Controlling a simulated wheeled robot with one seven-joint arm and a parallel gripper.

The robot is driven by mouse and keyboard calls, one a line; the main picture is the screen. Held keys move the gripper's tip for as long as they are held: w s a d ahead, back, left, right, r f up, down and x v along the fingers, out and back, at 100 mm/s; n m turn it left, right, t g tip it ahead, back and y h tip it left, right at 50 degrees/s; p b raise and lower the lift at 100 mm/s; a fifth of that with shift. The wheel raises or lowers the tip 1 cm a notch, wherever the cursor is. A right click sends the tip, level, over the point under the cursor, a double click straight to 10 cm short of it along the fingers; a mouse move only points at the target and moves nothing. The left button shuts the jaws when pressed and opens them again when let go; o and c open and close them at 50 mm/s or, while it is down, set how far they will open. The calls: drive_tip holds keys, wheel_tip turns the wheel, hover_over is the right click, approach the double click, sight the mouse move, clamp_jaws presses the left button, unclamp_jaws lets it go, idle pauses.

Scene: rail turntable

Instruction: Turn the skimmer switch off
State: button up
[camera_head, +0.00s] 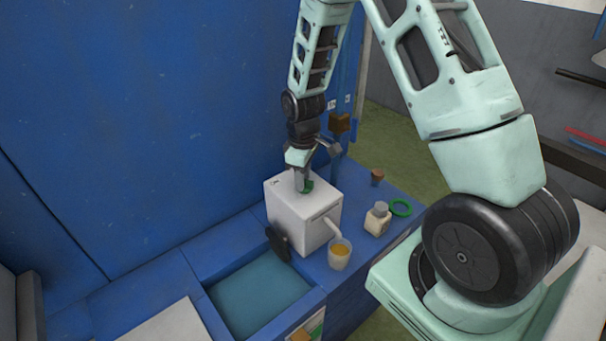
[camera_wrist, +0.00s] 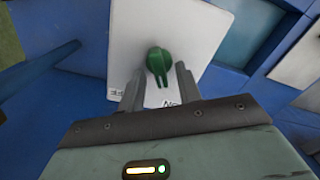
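The skimmer is a white box (camera_head: 293,222) standing on the blue counter, with a spout on its right side. Its switch is a green knob (camera_wrist: 159,64) on the top face, seen from above in the wrist view; only a bit of it shows in the head view (camera_head: 308,186). Dark lettering is partly visible on the top face near the knob. My gripper (camera_wrist: 158,82) is right over the box, pointing down, with one finger on each side of the knob's narrow end. The fingers look apart, with a gap beside the knob; contact is not clear.
A cup with amber liquid (camera_head: 340,255) stands under the spout. A small white bottle (camera_head: 377,219), a green ring (camera_head: 400,208) and a brown cork (camera_head: 377,176) lie to the right. A water basin (camera_head: 255,298) is in front, and a blue wall (camera_head: 150,120) rises behind.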

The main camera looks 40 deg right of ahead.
drive_tip(key=shift+c, duration=0.3)
clamp_jaws()
drive_tip(key=shift+m, duration=0.3)
drive_tip(key=m+b, duration=0.1)
drive_tip(key=m, duration=0.4)
drive_tip(key=shift+d+m, duration=0.1)
drive_tip(key=shift+m, duration=0.2)
drive_tip(key=m, duration=0.5)
drive_tip(key=shift+d+m, duration=0.15)
drive_tip(key=shift+m, duration=0.15)
